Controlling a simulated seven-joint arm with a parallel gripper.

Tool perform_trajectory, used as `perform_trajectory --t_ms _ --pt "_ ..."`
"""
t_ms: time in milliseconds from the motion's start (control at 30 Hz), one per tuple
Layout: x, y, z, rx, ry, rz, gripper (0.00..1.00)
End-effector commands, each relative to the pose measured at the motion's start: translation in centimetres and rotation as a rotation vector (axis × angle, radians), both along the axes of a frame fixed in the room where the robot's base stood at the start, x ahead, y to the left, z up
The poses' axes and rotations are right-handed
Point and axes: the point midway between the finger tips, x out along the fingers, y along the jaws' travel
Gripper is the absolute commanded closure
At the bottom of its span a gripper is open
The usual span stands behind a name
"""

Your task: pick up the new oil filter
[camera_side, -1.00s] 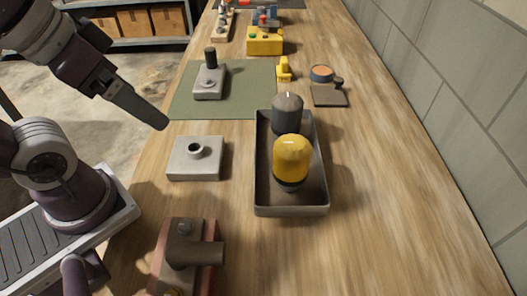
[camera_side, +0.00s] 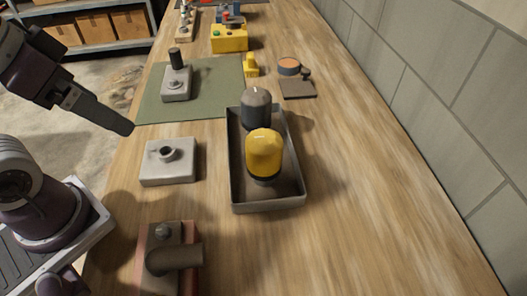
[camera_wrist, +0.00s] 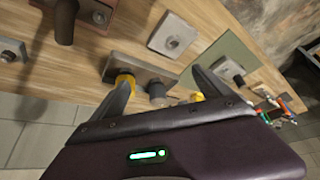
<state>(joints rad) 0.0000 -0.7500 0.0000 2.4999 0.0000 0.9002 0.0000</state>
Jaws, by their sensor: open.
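A yellow filter with a dark lower end (camera_side: 264,152) stands in the near half of a grey metal tray (camera_side: 268,207). A dark grey filter (camera_side: 256,108) stands behind it in the same tray. I cannot read which is new; the yellow one looks cleaner. My gripper (camera_side: 126,127) is open and empty, above the left edge of the bench and apart from the tray. In the wrist view, the tray (camera_wrist: 150,73) lies beyond my fingers (camera_wrist: 163,80); the yellow filter (camera_wrist: 126,79) is partly hidden by the left finger, and the grey filter (camera_wrist: 157,91) shows between them.
A pale block with a round port (camera_side: 168,168) sits left of the tray. A pipe fitting on a block (camera_side: 175,260) is at the front. A green mat (camera_side: 215,100) holds a grey block with a post (camera_side: 176,82). A small yellow part (camera_side: 251,66) and dark plate (camera_side: 297,88) lie behind the tray. Bench right of the tray is clear.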

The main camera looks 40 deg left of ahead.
Motion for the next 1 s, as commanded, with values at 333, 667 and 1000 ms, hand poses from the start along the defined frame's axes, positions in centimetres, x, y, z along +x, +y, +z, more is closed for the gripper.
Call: perform_trajectory --t_ms 333,667,1000 --pt "3.2 -1.2 7.3 0.038 0.077 -0.112 0.11" --pt "12.4 -6.7 9.4 0.131 0.274 -0.436 0.11" --pt "18.6 -12.8 6.7 0.179 0.415 -0.68 0.11"
